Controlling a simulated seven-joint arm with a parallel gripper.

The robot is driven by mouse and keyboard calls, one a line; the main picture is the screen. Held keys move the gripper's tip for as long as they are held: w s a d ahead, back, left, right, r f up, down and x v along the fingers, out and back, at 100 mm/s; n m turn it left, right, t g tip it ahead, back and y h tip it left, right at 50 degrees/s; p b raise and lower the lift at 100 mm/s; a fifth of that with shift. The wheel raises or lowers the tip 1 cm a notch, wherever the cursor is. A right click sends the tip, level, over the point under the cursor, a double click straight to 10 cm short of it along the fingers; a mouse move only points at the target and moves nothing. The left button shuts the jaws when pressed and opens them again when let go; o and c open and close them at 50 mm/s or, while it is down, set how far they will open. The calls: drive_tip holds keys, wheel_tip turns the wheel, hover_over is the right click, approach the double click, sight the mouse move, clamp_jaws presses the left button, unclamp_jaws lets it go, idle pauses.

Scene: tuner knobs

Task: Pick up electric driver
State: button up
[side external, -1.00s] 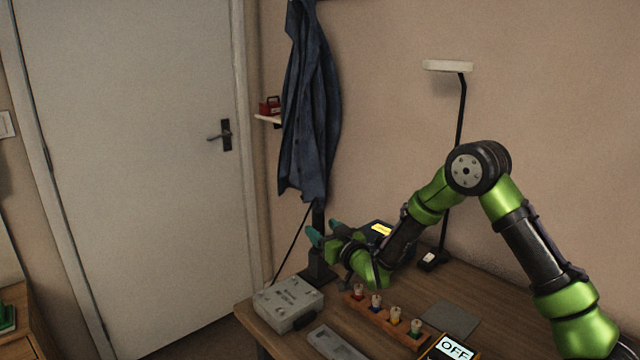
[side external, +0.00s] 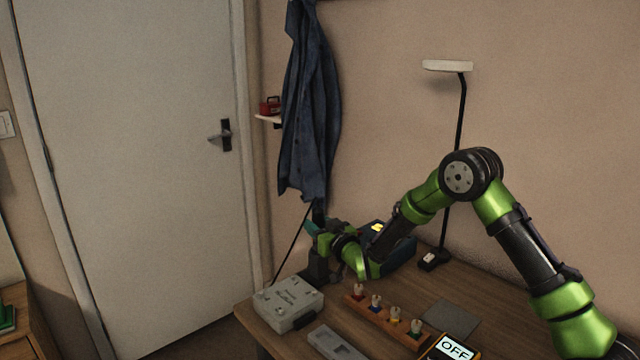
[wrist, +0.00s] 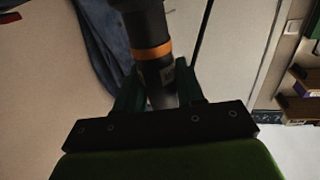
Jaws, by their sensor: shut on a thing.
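The electric driver (wrist: 150,30) is dark with an orange ring and fills the top middle of the wrist view. My gripper (wrist: 158,82) is shut on it, with one dark finger on each side of its body. In the side external view, my gripper (side external: 318,234) is at the back left of the table. The driver's dark lower part (side external: 318,266) hangs below the fingers and looks a little above the table top. My gripper hides part of the driver there.
A grey box (side external: 288,302) sits at the table's left edge. An orange rack (side external: 385,318) with several knobs, a grey tray (side external: 335,345) and an OFF display (side external: 455,348) lie in front. A teal case (side external: 398,256) and a lamp (side external: 459,150) stand behind. A blue coat (side external: 308,110) hangs close by.

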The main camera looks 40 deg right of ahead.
drive_tip(key=shift+r, duration=0.1)
drive_tip(key=r, duration=0.9)
drive_tip(key=shift+a+r, duration=0.15)
drive_tip(key=shift+a, duration=0.15)
drive_tip(key=a, duration=0.9)
drive_tip(key=shift+s+d+f, duration=0.1)
drive_tip(key=shift+s+f, duration=0.15)
drive_tip(key=shift+f, duration=1)
drive_tip(key=shift+s+d+f, duration=0.1)
drive_tip(key=shift+s+f, duration=0.1)
drive_tip(key=shift+f, duration=1.05)
drive_tip(key=shift+s+f, duration=0.1)
drive_tip(key=shift+f, duration=1)
drive_tip(key=shift+r, duration=2.7)
drive_tip(key=shift+a, duration=0.1)
